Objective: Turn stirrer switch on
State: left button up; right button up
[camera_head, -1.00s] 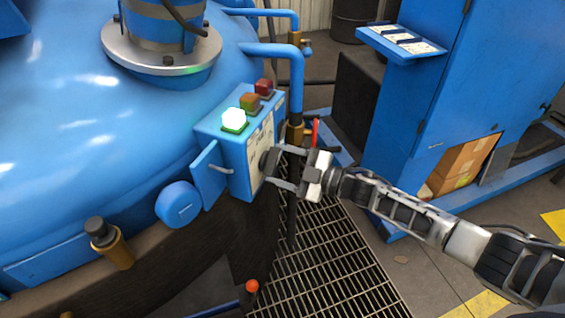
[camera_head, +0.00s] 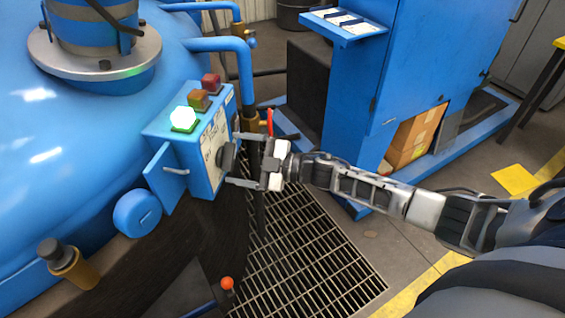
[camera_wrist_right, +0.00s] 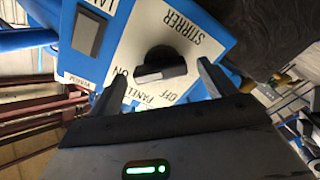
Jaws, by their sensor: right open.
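The stirrer switch is a black rotary knob (camera_head: 229,157) on the right-hand face of the blue control box (camera_head: 207,172). In the right wrist view the knob (camera_wrist_right: 160,70) sits under the word STIRRER, with ON and OFF printed around it. My right gripper (camera_head: 237,160) is open in front of the knob, one finger above and one below it. In the right wrist view the gripper's fingers (camera_wrist_right: 157,80) stand on either side of the knob. I cannot tell if they touch it. My left gripper is not in view.
A lit green lamp (camera_head: 183,119), an orange one (camera_head: 199,101) and a red one (camera_head: 211,84) top the box. A blue pipe (camera_head: 243,75) runs behind it. A blue cabinet (camera_head: 360,110) stands to the right. Floor grating (camera_head: 310,260) lies below my right arm.

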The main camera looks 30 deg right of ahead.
jog(key=b+v, duration=0.1)
jog(key=v, duration=1.4)
jog(key=shift+s+d+b, duration=0.25)
jog(key=shift+b, duration=0.1)
